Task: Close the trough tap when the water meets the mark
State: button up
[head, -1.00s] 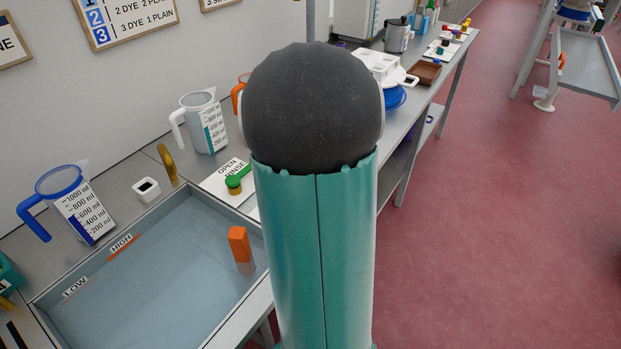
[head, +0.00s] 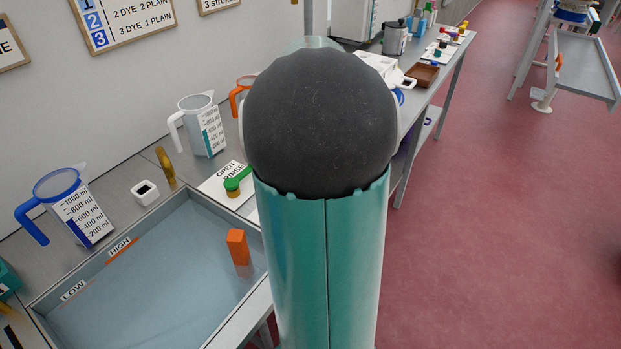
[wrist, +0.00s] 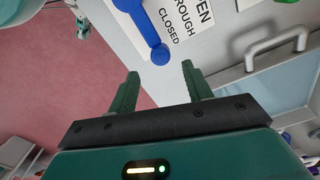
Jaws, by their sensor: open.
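The trough (head: 185,205) is at lower left in the head view, with pale blue water in it. HIGH (head: 119,246) and LOW (head: 74,290) marks sit on its far-left wall. I cannot tell exactly where the waterline meets them. An orange block (head: 238,247) stands at the water's right side. In the wrist view, a blue tap lever (wrist: 143,30) lies beside a sign reading TROUGH and CLOSED (wrist: 187,22). My gripper (wrist: 158,84) is open and empty, its fingertips apart from the lever, whose rounded end is just beyond them. My arm hides this tap in the head view.
A green-handled tap (head: 237,180) sits by an OPEN RINSE sign beyond the trough. Measuring jugs, one with a blue handle (head: 70,205) and one white (head: 202,125), stand on the bench. In the wrist view a grey handle (wrist: 277,45) is right of my gripper. Red floor is open at right.

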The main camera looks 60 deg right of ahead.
notch_tip(320, 180, up, 9)
jog(key=shift+a, duration=0.1)
dwell(0.7)
jog(key=w+a+r+n+t, duration=0.25)
jog(key=a+n, duration=0.35)
jog(key=a, duration=0.7)
jog(key=s+a+f+n+t, duration=0.1)
jog(key=s+a+n, duration=0.1)
jog(key=a+n, duration=0.5)
jog(key=s+a+f+n+t, duration=0.2)
jog(key=a+n, duration=0.5)
jog(key=a, duration=0.8)
jog(key=shift+a+f+n, duration=0.3)
jog(key=shift+n, duration=0.1)
